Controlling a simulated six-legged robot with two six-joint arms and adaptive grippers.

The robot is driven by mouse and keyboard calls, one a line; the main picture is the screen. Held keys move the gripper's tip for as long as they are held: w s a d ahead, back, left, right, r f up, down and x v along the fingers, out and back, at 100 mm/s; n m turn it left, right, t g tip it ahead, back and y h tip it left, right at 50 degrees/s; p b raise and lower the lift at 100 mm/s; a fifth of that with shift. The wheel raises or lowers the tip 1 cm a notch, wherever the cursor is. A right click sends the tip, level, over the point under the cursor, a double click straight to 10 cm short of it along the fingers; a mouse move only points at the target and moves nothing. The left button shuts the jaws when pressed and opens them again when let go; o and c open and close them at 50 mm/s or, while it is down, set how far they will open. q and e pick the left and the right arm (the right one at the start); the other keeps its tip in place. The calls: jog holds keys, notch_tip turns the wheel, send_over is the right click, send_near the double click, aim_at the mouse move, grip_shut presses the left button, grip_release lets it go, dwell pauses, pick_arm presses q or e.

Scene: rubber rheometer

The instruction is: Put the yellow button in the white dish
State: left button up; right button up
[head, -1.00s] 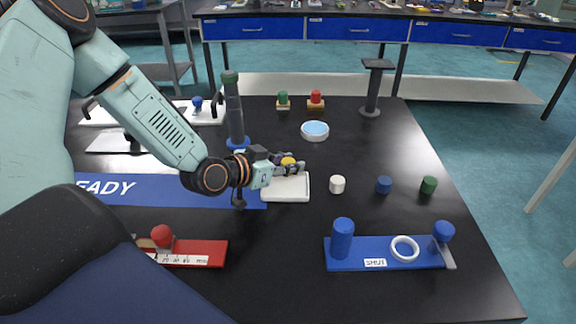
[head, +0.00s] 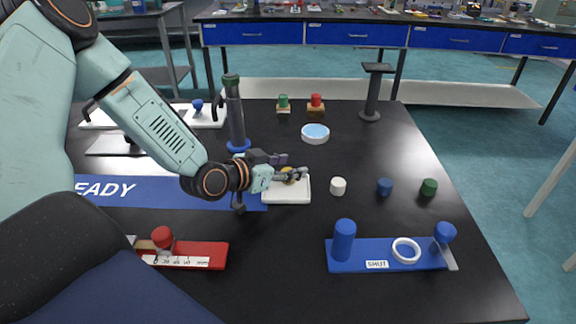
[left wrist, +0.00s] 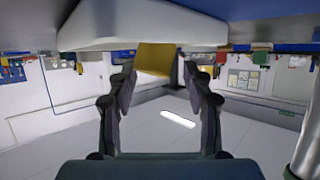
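The white dish (head: 287,194) is a shallow square tray near the middle of the black table. The yellow button (head: 287,169) shows partly behind a finger of my left gripper (head: 295,167), over the dish's far part. In the left wrist view the yellow button (left wrist: 156,58) lies against the white dish (left wrist: 110,25), between the fingertips. The fingers (left wrist: 159,74) stand apart, with a gap on each side of the button. My right gripper is not in view.
White (head: 338,186), blue (head: 384,187) and green (head: 428,187) buttons stand right of the dish. A blue stand (head: 375,254) with a white ring is at front right, a red gauge (head: 190,256) at front left. A blue-filled bowl (head: 315,133) and a dark column (head: 235,115) stand behind.

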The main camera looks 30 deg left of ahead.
pick_arm(q)
jog(key=shift+s+f, duration=0.25)
jog(key=shift+f, duration=0.15)
jog(key=shift+w+r+p, duration=0.15)
jog(key=shift+r+p, duration=0.25)
jog(key=shift+p, duration=0.05)
jog(key=p+v, duration=0.3)
jog(key=v, duration=0.1)
jog(key=shift+a+r+p, duration=0.15)
jog(key=shift+r+p, duration=0.2)
jog(key=shift+r, duration=0.15)
jog(key=shift+p+v, duration=1)
jog(key=shift+p, duration=0.25)
jog(key=p+v, duration=0.3)
jog(key=shift+r, duration=0.1)
jog(key=shift+p+v, duration=0.75)
jog(key=shift+p, duration=0.4)
jog(key=shift+s+a+p, duration=0.1)
jog(key=shift+s+p, duration=0.35)
jog(key=shift+s, duration=0.15)
